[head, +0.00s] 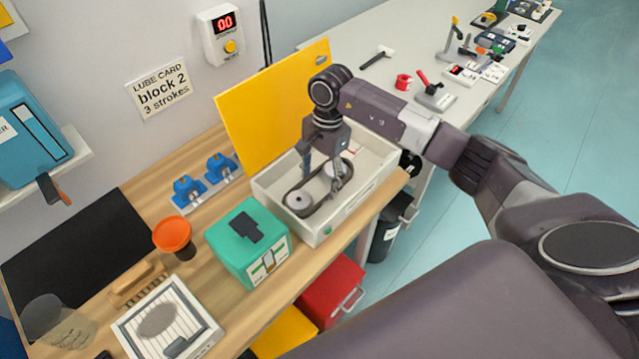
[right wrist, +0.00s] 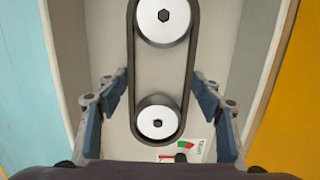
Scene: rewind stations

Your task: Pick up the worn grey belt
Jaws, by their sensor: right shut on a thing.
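The worn grey belt (head: 309,211) is a dark loop around two pale pulleys inside a white open-topped housing (head: 352,205). In the right wrist view the belt (right wrist: 132,55) runs around the far pulley (right wrist: 163,20) and the near pulley (right wrist: 158,121). My right gripper (head: 322,182) reaches down into the housing, one finger on each side of the belt. Its fingers (right wrist: 160,98) are shut on the belt near the lower pulley; the exact contact is hard to see. My left gripper is not in view.
A yellow lid (head: 262,110) stands raised behind the housing. A tool bench (head: 395,60) lies at the back right.

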